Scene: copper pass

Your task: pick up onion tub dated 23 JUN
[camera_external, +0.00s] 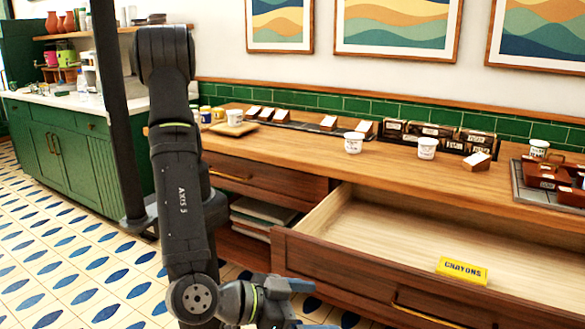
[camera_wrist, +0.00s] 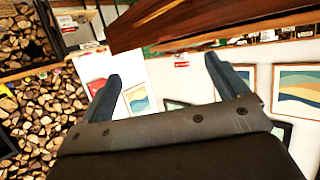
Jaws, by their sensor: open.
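Several small tubs stand on the wooden counter in the external view. One white tub (camera_external: 353,143) is near the middle, another (camera_external: 427,148) is to its right, and a third (camera_external: 539,148) is at the far right. More small tubs (camera_external: 205,114) stand at the counter's left end. Their labels are too small to read, so I cannot tell which is the onion tub dated 23 JUN. My gripper (camera_wrist: 162,72) is open and empty in the wrist view. In the external view it is low at the bottom edge, in front of the cabinet and away from the tubs.
An open drawer (camera_external: 365,225) juts out below the counter, with a yellow crayons box (camera_external: 462,271) inside. Dark packets (camera_external: 430,137) line the back of the counter. A tray with brown boxes (camera_external: 520,190) is at the right. The counter's front middle is clear.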

